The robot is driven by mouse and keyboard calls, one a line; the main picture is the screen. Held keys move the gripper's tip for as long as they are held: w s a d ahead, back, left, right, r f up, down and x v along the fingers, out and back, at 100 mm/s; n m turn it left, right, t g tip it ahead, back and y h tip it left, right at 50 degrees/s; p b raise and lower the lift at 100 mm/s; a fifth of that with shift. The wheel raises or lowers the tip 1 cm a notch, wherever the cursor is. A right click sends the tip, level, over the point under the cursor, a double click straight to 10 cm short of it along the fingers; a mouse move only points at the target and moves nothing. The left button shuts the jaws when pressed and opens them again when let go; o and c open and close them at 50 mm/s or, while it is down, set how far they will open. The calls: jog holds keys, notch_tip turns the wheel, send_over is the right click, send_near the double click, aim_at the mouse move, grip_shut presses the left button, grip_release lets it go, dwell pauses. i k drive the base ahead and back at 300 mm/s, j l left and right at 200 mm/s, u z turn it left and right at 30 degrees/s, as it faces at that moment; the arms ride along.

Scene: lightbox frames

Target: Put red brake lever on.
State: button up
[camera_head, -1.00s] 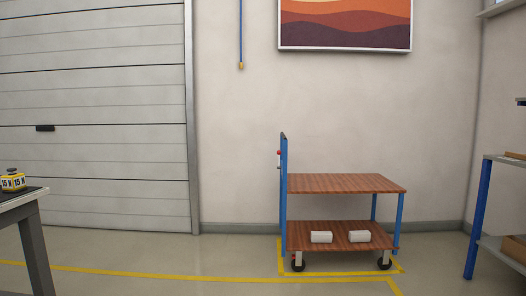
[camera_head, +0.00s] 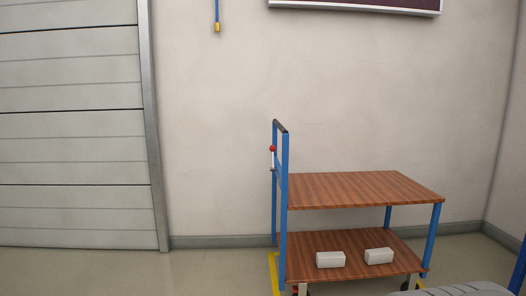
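The red brake lever (camera_head: 272,149) shows as a small red knob on a short pale rod at the left upright of a trolley. The rod stands about upright against the blue post. The trolley has a blue handle frame (camera_head: 284,185), a brown wooden top shelf (camera_head: 350,188) and a lower wooden shelf (camera_head: 340,268). My gripper is not in view. A grey rounded shape at the bottom right edge may be part of my own body.
Two white blocks (camera_head: 330,259) (camera_head: 379,256) lie on the lower shelf. A yellow floor line (camera_head: 273,272) runs by the trolley's left side. A blue cord with a yellow end (camera_head: 217,27) hangs above. The floor left of the trolley is clear.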

aim_at(272, 148)
jog(key=i+j, duration=0.1)
jog(key=i, duration=0.3)
jog(key=i+j, duration=1.55)
jog(key=z, duration=0.05)
